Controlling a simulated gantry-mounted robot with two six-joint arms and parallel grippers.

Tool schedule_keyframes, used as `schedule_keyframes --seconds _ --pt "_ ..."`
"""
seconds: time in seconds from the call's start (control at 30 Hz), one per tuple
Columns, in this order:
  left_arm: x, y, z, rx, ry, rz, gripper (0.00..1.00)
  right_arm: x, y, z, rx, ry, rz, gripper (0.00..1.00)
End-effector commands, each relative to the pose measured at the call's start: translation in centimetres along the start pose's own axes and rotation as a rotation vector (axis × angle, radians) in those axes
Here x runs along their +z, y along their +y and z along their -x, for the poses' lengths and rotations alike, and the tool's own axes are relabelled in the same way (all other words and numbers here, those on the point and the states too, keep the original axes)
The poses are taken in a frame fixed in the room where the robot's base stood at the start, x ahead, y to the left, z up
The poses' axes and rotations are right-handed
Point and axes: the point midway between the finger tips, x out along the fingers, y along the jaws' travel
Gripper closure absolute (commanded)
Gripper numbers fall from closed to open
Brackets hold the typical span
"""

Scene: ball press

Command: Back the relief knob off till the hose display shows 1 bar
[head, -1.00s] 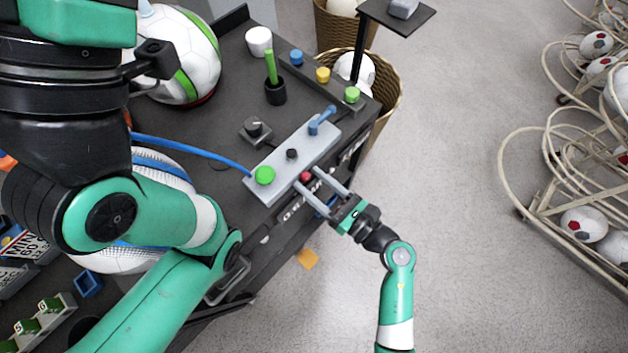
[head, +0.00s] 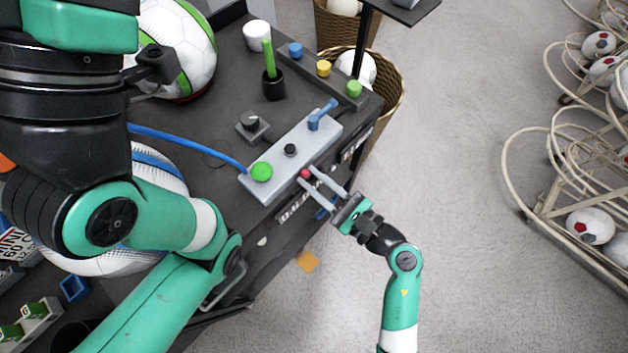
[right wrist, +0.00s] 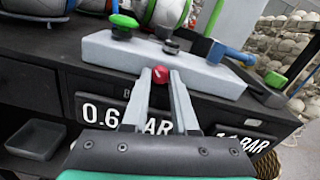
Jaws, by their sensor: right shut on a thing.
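The red relief knob (head: 305,173) sits on the front face of a grey valve block (head: 262,188) on the black bench. My right gripper (head: 307,175) reaches it from the front, and its two fingers are shut on the knob. In the right wrist view the red knob (right wrist: 165,73) shows between the fingertips. Below it, the left display (right wrist: 108,112) reads about 0.6 BAR, its end partly covered by a finger. A right display (right wrist: 243,138) ends in BAR, its digits partly hidden. I cannot tell which is the hose display. My left gripper is out of view.
A blue hose (head: 190,143) runs to the block beside a green knob (head: 261,172). The block also carries a black knob (head: 290,150) and a blue lever (head: 320,115). My left arm fills the left side.

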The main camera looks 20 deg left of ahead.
Motion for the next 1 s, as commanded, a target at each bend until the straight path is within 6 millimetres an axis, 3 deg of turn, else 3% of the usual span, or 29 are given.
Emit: schedule_keyframes --seconds 0.13,0.17,0.3,0.67,0.77,1.0 --pt "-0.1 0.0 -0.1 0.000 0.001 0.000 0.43 0.0 0.0 0.0 0.000 0.003 -0.003 1.00" --pt "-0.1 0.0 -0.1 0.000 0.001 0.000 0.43 0.0 0.0 0.0 0.000 0.003 -0.003 0.70" --pt "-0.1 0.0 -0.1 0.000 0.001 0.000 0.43 0.0 0.0 0.0 0.000 0.002 -0.004 0.44" --pt "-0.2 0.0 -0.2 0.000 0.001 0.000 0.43 0.0 0.0 0.4 -0.001 0.002 -0.006 0.43" --pt "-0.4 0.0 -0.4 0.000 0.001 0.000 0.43 0.0 -0.1 1.8 -0.004 0.003 -0.007 0.43" --pt "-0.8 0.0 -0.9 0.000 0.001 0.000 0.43 0.0 -0.2 7.4 -0.006 0.004 -0.007 0.43"
